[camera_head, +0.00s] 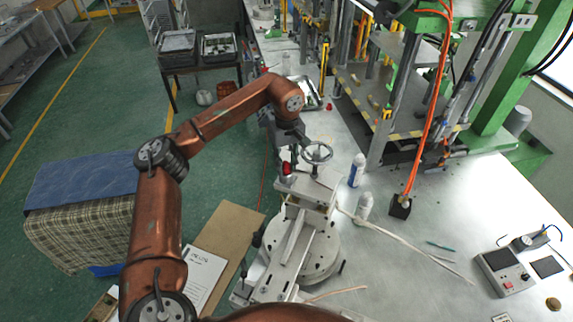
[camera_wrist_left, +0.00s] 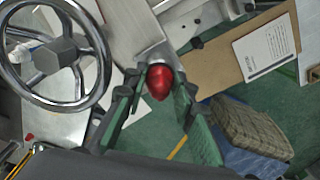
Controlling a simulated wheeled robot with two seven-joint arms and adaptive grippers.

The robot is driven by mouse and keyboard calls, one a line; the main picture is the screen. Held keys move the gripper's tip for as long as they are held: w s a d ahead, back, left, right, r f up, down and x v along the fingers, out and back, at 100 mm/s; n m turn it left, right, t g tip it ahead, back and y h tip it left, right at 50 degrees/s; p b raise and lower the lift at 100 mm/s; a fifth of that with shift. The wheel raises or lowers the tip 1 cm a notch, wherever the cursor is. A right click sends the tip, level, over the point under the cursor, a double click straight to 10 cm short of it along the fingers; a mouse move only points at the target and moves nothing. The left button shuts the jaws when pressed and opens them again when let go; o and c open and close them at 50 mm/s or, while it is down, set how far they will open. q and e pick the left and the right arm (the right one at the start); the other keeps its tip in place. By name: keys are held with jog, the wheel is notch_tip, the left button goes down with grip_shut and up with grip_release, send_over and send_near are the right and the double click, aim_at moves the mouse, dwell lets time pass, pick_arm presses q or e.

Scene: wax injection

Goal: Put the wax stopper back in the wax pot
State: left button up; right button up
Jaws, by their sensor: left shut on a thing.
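My left gripper (camera_head: 287,160) points down over the metal bench beside the hand wheel. Its two green-padded fingers (camera_wrist_left: 155,92) are shut on a red, rounded piece, which I take to be the wax stopper (camera_wrist_left: 160,82). The red piece also shows at the fingertips in the head view (camera_head: 287,169). The round metal apparatus below, which looks like the wax pot (camera_head: 322,258), has a pale rectangular frame on top. The pot's opening is hidden or cannot be made out. I cannot tell whether the stopper touches the apparatus. My right gripper is out of view.
The spoked hand wheel (camera_head: 316,152) is close to the right of my left gripper. Two bottles, one white-blue (camera_head: 357,170) and one clear (camera_head: 363,207), stand farther right. A green press (camera_head: 490,110) is at the back right.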

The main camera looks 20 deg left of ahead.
aim_at(286, 163)
pick_arm(q)
jog(key=shift+f, duration=0.25)
jog(key=o, duration=1.2)
jog(key=shift+c, duration=0.2)
jog(key=shift+a, duration=0.1)
notch_tip(286, 163, up, 11)
jog(key=shift+f, duration=0.1)
jog(key=shift+r, duration=0.55)
